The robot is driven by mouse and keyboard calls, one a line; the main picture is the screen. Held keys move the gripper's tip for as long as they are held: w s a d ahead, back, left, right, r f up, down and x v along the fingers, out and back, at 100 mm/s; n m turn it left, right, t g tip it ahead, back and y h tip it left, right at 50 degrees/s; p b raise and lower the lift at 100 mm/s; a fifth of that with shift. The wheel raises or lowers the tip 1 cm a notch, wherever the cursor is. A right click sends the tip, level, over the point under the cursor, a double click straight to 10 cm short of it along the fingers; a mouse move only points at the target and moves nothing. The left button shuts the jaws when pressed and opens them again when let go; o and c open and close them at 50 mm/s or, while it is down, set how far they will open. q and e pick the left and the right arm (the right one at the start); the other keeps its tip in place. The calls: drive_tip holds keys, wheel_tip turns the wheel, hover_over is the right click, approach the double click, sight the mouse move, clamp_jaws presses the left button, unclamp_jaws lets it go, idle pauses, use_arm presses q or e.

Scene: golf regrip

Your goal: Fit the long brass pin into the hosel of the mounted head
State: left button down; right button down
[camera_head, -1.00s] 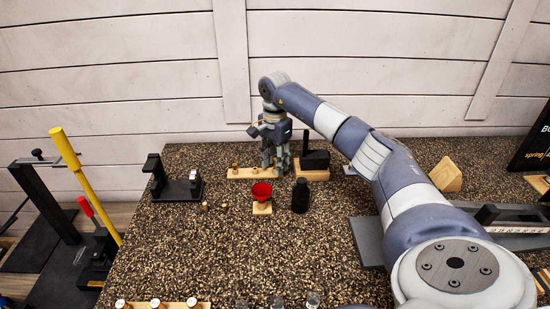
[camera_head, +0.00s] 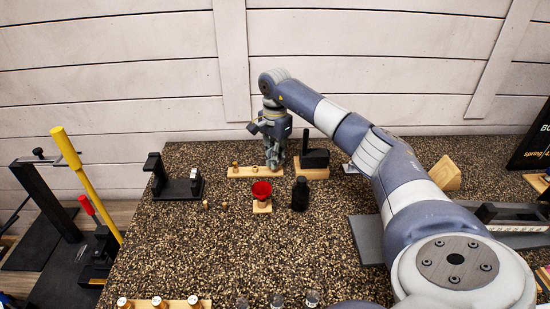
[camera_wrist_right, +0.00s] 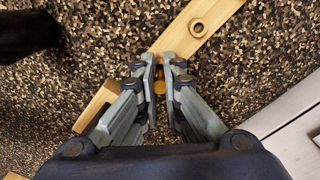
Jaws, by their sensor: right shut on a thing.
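My right gripper (camera_head: 273,165) is at the right end of a wooden strip (camera_head: 246,172) at the back of the table. In the right wrist view its fingers (camera_wrist_right: 160,82) are shut on a brass pin (camera_wrist_right: 159,88), which is mostly hidden between them, so its length and its contact with the strip cannot be told. Brass pieces (camera_head: 235,165) stand in the same strip to the left. The mounted head appears to be the black head (camera_head: 316,158) on a wooden block (camera_head: 311,174), just right of the gripper. Its hosel cannot be made out clearly. My left gripper is not in view.
Two small brass pieces (camera_head: 206,205) and a black stand (camera_head: 178,187) are at left. The wall is close behind. The middle of the table is clear.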

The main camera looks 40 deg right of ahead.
drive_tip(key=shift+r+p, duration=1.45)
drive_tip(key=shift+r, duration=0.45)
drive_tip(key=shift+a, duration=0.15)
